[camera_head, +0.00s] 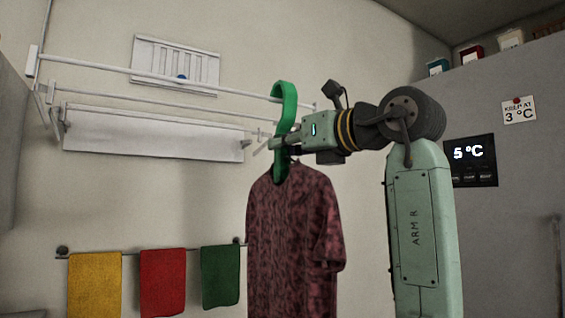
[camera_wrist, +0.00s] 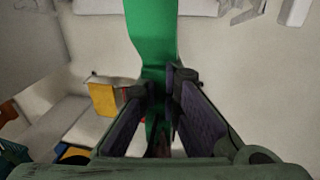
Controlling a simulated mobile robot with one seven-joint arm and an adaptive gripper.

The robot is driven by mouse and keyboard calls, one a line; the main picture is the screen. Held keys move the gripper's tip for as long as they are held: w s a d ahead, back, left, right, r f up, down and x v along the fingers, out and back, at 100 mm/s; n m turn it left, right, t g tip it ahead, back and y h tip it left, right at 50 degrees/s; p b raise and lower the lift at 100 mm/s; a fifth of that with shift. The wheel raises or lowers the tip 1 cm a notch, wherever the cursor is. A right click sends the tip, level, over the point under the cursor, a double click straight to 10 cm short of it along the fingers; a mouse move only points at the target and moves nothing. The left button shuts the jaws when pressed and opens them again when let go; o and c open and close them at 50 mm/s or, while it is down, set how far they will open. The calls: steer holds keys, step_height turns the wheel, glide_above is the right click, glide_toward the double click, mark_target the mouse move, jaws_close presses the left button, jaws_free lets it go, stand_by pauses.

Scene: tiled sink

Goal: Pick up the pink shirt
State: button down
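The pink shirt (camera_head: 290,240), dark pink with a mottled pattern, hangs upright from a green hanger (camera_head: 285,103) in the head view. My gripper (camera_head: 279,144) is at the hanger's neck, just above the shirt's collar. In the wrist view, the green hanger (camera_wrist: 152,40) runs down between the two fingertips of my gripper (camera_wrist: 162,88). The fingers lie on either side of it. I cannot tell whether they press on it. Whether the hook rests on the rail is also unclear.
A white drying rail (camera_head: 150,75) runs along the wall at the upper left. Yellow (camera_head: 94,285), red (camera_head: 162,282) and green (camera_head: 220,275) towels hang on a lower bar. A grey fridge (camera_head: 520,200) stands at the right with boxes on top.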

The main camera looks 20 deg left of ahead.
steer(key=r+b+v, duration=0.1)
steer(key=b+v, duration=0.1)
steer(key=v, duration=1.6)
steer(key=shift+r, duration=0.1)
stand_by(0.3)
